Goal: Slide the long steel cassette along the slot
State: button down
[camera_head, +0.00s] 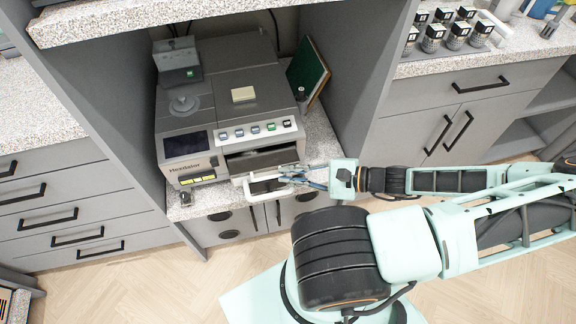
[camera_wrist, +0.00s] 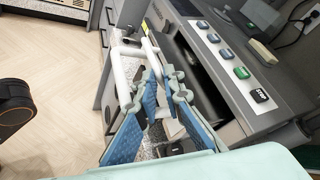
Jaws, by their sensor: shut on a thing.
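The long steel cassette (camera_head: 262,162) sits in the front slot of the Hexlstar autoclave (camera_head: 225,110), with a dark grey surface visible inside the opening. A white loop handle (camera_head: 262,188) stands out at the slot's front; it also shows in the wrist view (camera_wrist: 121,75). My gripper (camera_head: 288,174) reaches in from the right and is shut on this handle at its right part. In the wrist view the blue-padded fingers (camera_wrist: 160,95) close around the white bar beside the slot. The fingers hide part of the handle, and the cassette's far end is hidden inside the machine.
The autoclave stands in a bay between grey cabinet walls, on a speckled counter (camera_head: 322,140). A green board (camera_head: 308,70) leans at its right. A small dark knob (camera_head: 185,198) is at the front left. Open floor (camera_head: 160,280) lies in front.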

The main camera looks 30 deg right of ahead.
jog(key=s+a+p, duration=0.1)
jog(key=s+a, duration=0.1)
jog(key=s, duration=0.5)
jog(key=c, duration=2)
grip_release()
jog(key=shift+s+a, duration=0.1)
jog(key=shift+o, duration=0.2)
jog(key=v, duration=1.2)
jog(key=shift+p, duration=0.3)
